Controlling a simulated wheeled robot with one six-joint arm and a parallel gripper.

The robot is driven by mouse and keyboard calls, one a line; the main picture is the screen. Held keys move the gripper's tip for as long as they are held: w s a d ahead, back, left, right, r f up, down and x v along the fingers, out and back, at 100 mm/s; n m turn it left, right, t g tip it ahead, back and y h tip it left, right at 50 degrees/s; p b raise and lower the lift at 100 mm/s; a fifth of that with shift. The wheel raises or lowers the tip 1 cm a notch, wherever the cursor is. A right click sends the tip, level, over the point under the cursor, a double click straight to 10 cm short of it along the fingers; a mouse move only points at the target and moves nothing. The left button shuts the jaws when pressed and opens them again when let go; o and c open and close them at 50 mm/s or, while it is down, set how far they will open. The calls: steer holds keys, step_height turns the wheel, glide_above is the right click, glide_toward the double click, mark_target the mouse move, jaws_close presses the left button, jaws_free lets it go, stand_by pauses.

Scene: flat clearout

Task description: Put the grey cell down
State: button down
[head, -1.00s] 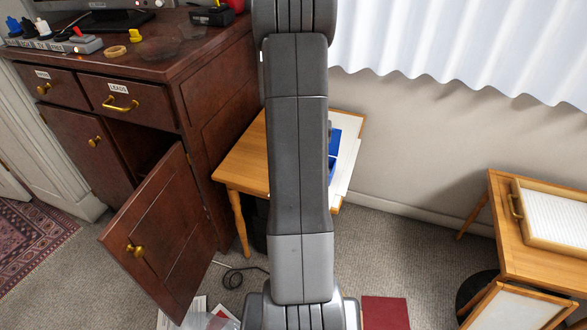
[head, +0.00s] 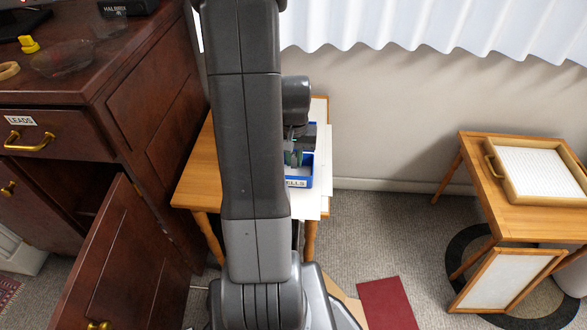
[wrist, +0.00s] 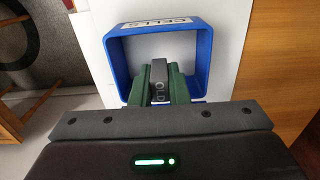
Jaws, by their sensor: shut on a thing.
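The grey cell (wrist: 158,88) is between the green fingers of my gripper (wrist: 159,84) in the wrist view, with dark lettering on its side. My gripper is shut on it. The blue tray (wrist: 206,60), labelled CELLS, lies beyond the fingertips, and the cell overlaps its open inside in this view. I cannot tell whether the cell touches the tray's floor. In the head view my gripper (head: 296,150) is at the blue tray (head: 307,180) on the small wooden table, and the cell cannot be made out there. My arm hides part of the table.
A white sheet (head: 308,205) lies under the tray on the small wooden table (head: 196,178). A dark wooden desk (head: 140,105) with an open door (head: 118,265) stands at left. At right is another wooden table (head: 520,220) bearing a framed tray (head: 545,170); a framed panel (head: 505,280) leans below.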

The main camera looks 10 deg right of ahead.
mark_target(294, 167)
steer(key=shift+f+b, duration=0.45)
steer(key=shift+f, duration=1.55)
steer(key=shift+f, duration=0.15)
steer(key=c, duration=1.4)
jaws_free()
step_height(294, 167, up, 12)
steer(key=p, duration=0.2)
steer(key=shift+r+p, duration=0.2)
steer(key=shift+p, duration=0.2)
